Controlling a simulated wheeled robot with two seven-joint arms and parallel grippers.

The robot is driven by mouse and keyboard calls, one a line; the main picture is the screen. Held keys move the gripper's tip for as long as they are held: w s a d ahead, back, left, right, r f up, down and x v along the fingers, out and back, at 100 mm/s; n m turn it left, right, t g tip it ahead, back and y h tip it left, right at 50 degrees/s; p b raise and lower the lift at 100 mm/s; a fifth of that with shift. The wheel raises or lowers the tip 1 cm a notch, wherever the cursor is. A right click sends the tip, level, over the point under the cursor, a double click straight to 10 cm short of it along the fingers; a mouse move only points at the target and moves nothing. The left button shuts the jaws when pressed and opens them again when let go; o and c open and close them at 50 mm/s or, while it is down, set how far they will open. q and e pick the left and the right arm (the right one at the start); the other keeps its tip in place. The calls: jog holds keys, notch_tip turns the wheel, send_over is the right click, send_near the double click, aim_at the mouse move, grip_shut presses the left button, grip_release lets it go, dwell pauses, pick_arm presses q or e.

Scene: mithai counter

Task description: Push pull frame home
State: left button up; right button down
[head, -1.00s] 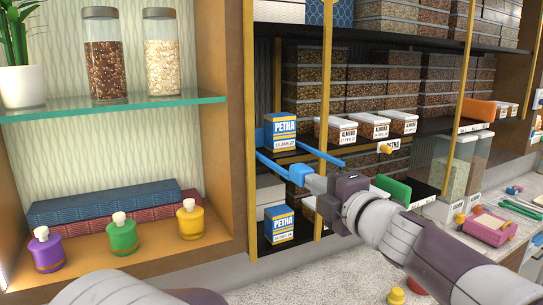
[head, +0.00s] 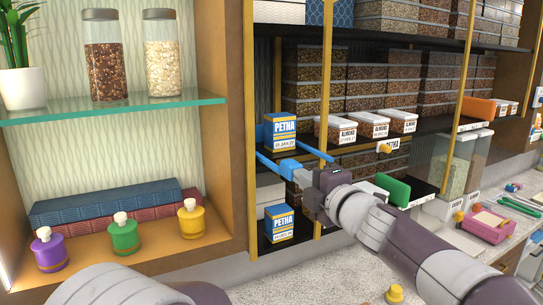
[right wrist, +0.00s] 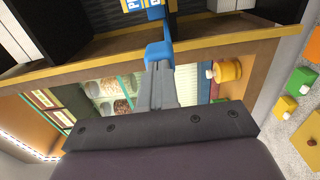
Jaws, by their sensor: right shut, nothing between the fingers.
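The blue pull frame (head: 268,162) shows as two thin blue bars at the left bay of the shelf, below the upper PETHA box (head: 281,131). My right gripper (head: 287,169) is shut and empty, its tips at the blue frame's front. In the right wrist view, my fingers (right wrist: 160,90) are together and end at a blue piece (right wrist: 156,50); I cannot tell whether they press on it. A lower PETHA box (head: 279,224) stands on the shelf below. My left gripper is out of view.
Brass posts (head: 324,100) stand close around my right gripper. The wooden cabinet (head: 222,130) with bottles and jars is at left.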

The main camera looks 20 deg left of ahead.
aim_at(282, 165)
jog(key=shift+p+x, duration=1.5)
jog(key=shift+x, duration=1.05)
jog(key=shift+p+x, duration=1.9)
jog(key=shift+x, duration=0.25)
jog(key=shift+f, duration=0.1)
jog(key=b+v, duration=0.5)
jog(key=v, duration=0.3)
jog(key=shift+b, duration=0.4)
